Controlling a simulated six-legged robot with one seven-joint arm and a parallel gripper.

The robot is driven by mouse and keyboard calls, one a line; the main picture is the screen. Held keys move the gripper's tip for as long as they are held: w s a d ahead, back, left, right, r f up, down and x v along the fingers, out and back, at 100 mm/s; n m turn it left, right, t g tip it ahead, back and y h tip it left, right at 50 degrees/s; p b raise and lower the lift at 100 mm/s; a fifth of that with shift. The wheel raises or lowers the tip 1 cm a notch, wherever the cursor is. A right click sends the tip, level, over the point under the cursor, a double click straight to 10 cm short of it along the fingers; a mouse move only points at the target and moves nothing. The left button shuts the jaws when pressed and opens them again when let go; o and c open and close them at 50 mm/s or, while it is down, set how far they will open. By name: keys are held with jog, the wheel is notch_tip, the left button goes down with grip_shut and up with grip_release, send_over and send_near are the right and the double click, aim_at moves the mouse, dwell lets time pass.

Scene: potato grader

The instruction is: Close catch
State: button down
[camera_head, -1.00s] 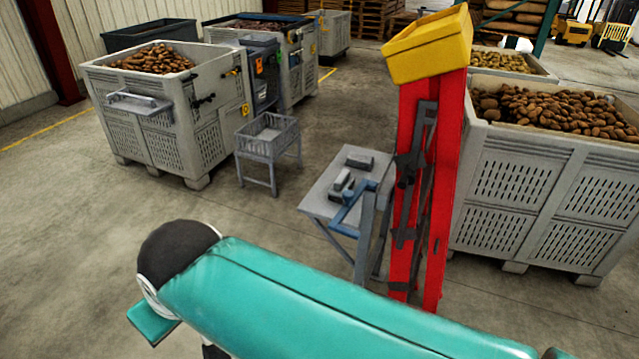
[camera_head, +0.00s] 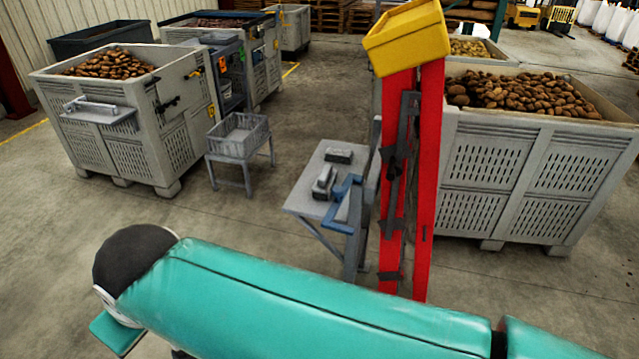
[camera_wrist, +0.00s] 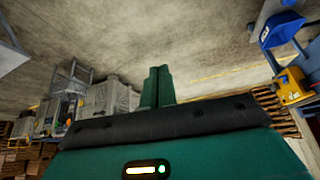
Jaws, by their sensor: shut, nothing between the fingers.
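Dark latch-like fittings (camera_head: 167,104) sit on the right side of the grey potato bin (camera_head: 95,145) at the left in the head view. Dark straps and fittings (camera_head: 393,165) also run along the red upright (camera_head: 427,180). I cannot tell which of these is the catch, or whether it is open or closed. My gripper (camera_wrist: 157,88) shows in the wrist view as two green fingers side by side, shut and empty. They point over bare floor, apart from anything. The head view shows my teal arm across the front, but not the fingertips.
A small table (camera_head: 312,190) with grey blocks and a blue bracket (camera_head: 346,200) stands left of the red upright, which carries a yellow box (camera_head: 405,38). A grey basket stand (camera_head: 238,140) and a cabinet (camera_head: 229,85) are near the left bin. A large potato bin (camera_head: 530,180) stands right.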

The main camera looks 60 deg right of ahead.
aim_at(340, 193)
jog(key=w+d+r+m+g+h, duration=0.1)
jog(key=w+d+m+g, duration=0.2)
jog(key=d, duration=0.6)
jog(key=w+d+m+h, duration=0.2)
jog(key=w+d+m, duration=0.2)
jog(key=d, duration=0.5)
jog(key=s+d+m+g+h, duration=0.1)
jog(key=s+d+m+g, duration=0.1)
jog(key=d, duration=1)
jog(key=s+d+m+g+h, duration=0.1)
jog(key=d+m+g, duration=0.4)
jog(key=d, duration=0.8)
jog(key=s+m, duration=0.1)
jog(key=m, duration=0.1)
jog(key=shift+f+m+h, duration=0.3)
jog(key=shift+f, duration=0.05)
jog(key=shift+s+d+f, duration=0.1)
jog(key=s+d+f, duration=0.5)
jog(key=s+f, duration=0.2)
jog(key=f, duration=0.1)
jog(key=shift+s+f, duration=0.15)
jog(key=shift+f, duration=0.1)
